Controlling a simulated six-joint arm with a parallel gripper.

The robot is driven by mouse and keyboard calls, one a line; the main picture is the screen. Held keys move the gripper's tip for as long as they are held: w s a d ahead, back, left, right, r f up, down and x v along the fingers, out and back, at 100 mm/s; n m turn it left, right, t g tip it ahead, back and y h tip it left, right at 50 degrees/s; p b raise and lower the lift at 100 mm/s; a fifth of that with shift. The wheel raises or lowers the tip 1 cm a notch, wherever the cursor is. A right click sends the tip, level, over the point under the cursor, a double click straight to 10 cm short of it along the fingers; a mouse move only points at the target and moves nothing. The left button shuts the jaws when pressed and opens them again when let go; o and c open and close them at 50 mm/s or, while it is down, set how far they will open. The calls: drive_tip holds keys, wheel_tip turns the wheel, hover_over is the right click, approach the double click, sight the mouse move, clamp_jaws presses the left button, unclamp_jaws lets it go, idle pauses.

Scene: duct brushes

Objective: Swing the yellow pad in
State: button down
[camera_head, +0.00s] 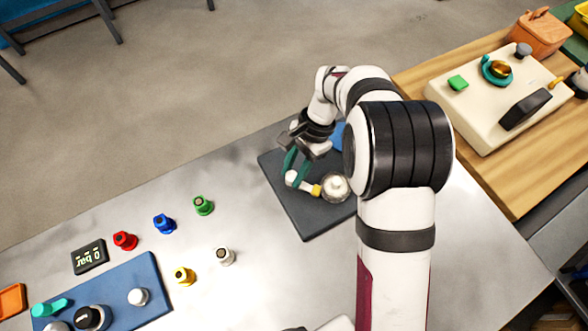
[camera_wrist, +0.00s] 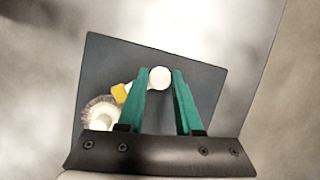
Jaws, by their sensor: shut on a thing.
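The yellow pad (camera_head: 316,190) is a small block between a white round knob (camera_head: 291,177) and a round, pale bristled brush (camera_head: 336,187). All three are over a dark square board (camera_head: 303,222). In the wrist view the yellow pad (camera_wrist: 120,92) is left of the white knob (camera_wrist: 160,78), and the brush (camera_wrist: 101,116) is further to the lower left. My gripper (camera_head: 295,170) has teal fingers, one on each side of the white knob, shut on it. The fingers (camera_wrist: 161,76) also show in the wrist view. My arm hides the board's right part.
Several coloured knobs, including a green one (camera_head: 203,205) and a yellow one (camera_head: 184,276), stand on the metal table left of the board. A blue panel (camera_head: 150,312) lies at the lower left. A cream fixture (camera_head: 490,105) stands on the wooden bench at right.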

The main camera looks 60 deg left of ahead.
drive_tip(key=shift+n+h, duration=0.5)
drive_tip(key=shift+n, duration=0.7)
drive_tip(key=c, duration=0.6)
unclamp_jaws()
drive_tip(key=shift+a+t, duration=0.1)
drive_tip(key=shift+t, duration=0.2)
drive_tip(key=v, duration=1.5)
drive_tip(key=shift+w+r, duration=0.2)
drive_tip(key=shift+r, duration=0.15)
